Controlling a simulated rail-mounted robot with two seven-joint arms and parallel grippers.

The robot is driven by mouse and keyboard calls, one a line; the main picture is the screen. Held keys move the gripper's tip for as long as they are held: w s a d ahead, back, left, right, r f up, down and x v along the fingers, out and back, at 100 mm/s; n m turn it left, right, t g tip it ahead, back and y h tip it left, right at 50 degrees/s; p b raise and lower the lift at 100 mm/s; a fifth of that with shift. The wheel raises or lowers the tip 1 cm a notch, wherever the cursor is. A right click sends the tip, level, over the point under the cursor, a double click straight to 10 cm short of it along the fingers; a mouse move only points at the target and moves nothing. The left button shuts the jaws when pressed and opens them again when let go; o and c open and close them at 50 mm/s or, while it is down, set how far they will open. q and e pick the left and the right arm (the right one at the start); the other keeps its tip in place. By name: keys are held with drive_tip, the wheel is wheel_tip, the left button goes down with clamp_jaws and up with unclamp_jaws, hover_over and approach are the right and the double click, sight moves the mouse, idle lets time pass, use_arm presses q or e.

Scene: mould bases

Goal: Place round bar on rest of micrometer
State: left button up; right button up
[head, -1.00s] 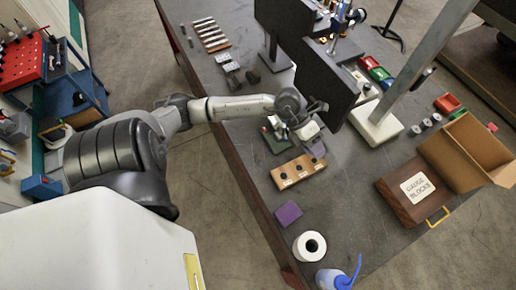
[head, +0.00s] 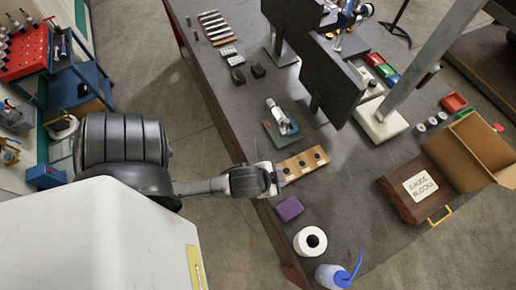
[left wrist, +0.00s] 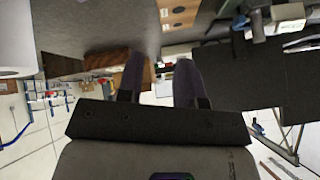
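The micrometer (head: 284,122) lies in its stand on a green base on the bench in the head view, with a pale frame and barrel. I cannot make out a round bar on its rest at this size. The wooden block (head: 303,165) with several dark round spots lies in front of it; whether these are holes or bar ends I cannot tell. My left gripper (head: 275,178) is at the bench's left edge, beside the block's left end and apart from the micrometer. In the left wrist view its two fingers (left wrist: 158,82) stand apart with nothing visible between them. My right gripper is not in view.
Dark upright panels (head: 342,85) stand behind and right of the micrometer. A gauge-block case (head: 405,207) is at right. The bench centre is clear.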

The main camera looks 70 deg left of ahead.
use_arm(q)
drive_tip(key=s+d+f+g+h, duration=0.2)
drive_tip(key=s+d+g, duration=0.2)
drive_tip(key=s, duration=0.3)
drive_tip(key=shift+s, duration=0.15)
